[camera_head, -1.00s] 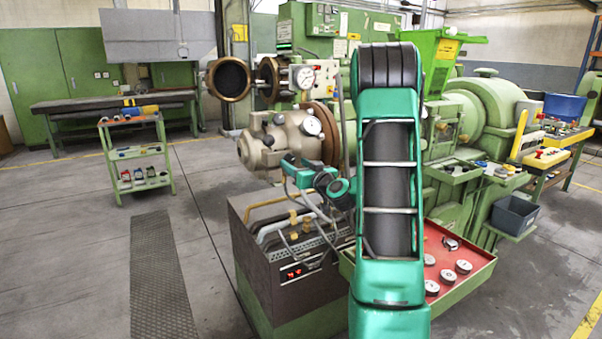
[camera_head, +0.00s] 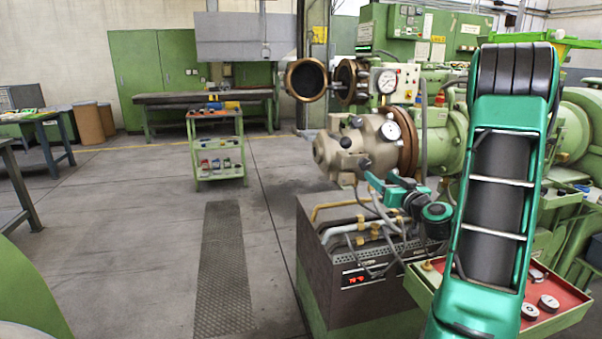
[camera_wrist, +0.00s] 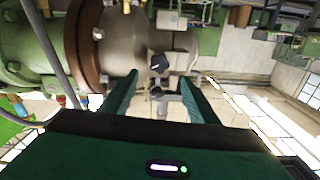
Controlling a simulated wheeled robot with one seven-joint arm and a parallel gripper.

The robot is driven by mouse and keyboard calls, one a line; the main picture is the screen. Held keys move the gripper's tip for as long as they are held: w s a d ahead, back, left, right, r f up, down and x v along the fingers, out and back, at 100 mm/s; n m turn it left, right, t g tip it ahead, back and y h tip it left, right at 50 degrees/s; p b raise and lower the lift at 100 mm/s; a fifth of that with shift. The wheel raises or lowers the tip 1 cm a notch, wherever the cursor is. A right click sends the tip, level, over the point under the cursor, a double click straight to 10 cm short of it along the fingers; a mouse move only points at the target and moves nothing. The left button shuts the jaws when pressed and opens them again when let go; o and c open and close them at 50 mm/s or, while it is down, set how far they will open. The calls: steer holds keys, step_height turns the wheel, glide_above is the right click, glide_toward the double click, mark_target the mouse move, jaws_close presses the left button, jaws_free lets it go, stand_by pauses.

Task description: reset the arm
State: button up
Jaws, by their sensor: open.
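My arm's large green and black link (camera_head: 503,170) fills the right of the head view. My gripper (camera_head: 368,180) shows small beyond it, in front of the beige extruder head (camera_head: 355,150). In the wrist view my gripper (camera_wrist: 157,88) has its two green fingers spread apart with nothing held between them. The extruder head (camera_wrist: 140,42) lies beyond the fingertips there, with dark knobs in the gap. I cannot tell how far the fingertips are from it.
A dark control box (camera_head: 360,262) with pipes stands below my gripper. A red tray (camera_head: 560,305) with round gauges is at lower right. A green shelf cart (camera_head: 217,150) and a workbench (camera_head: 205,98) stand behind. The grey floor at left centre is open.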

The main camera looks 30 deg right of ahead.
steer(key=s+a+f+n+g+y, duration=0.2)
steer(key=a+f+g+y, duration=0.15)
steer(key=a, duration=0.55)
steer(key=s+a+f+n+g+y, duration=0.3)
steer(key=a+f+g, duration=0.1)
steer(key=a, duration=0.5)
steer(key=s+a+m+g+h, duration=0.1)
steer(key=s+m+g, duration=0.3)
steer(key=s, duration=1)
steer(key=s+a+m+g+h, duration=0.1)
steer(key=s+m+g, duration=0.3)
steer(key=s, duration=1.1)
steer(key=shift+a+g, duration=0.35)
steer(key=shift+g, duration=0.8)
steer(key=shift+w+h, duration=0.1)
steer(key=shift+h, duration=0.15)
steer(key=shift+w+f, duration=0.3)
steer(key=shift+w, duration=0.3)
